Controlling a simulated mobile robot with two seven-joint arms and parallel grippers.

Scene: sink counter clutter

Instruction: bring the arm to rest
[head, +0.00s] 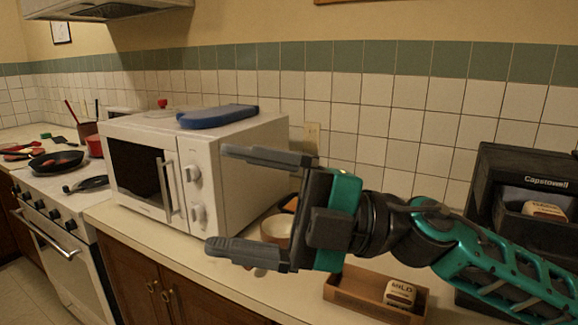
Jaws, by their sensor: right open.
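My right gripper (236,200) reaches in from the right, held above the counter (190,255) in front of the microwave's right side. Its two grey fingers point left and are wide apart, with nothing between them but the view of the microwave behind. My right arm (500,262), teal and black, runs from the gripper to the lower right edge. My left gripper is not in this view.
A white microwave (230,165) with a blue item (218,116) on top stands behind the gripper. A bowl (276,231) is partly hidden by the gripper. A wooden tray (345,291) holds a small box (399,294). Black crates (515,170) stand right; a stove (60,215) stands left.

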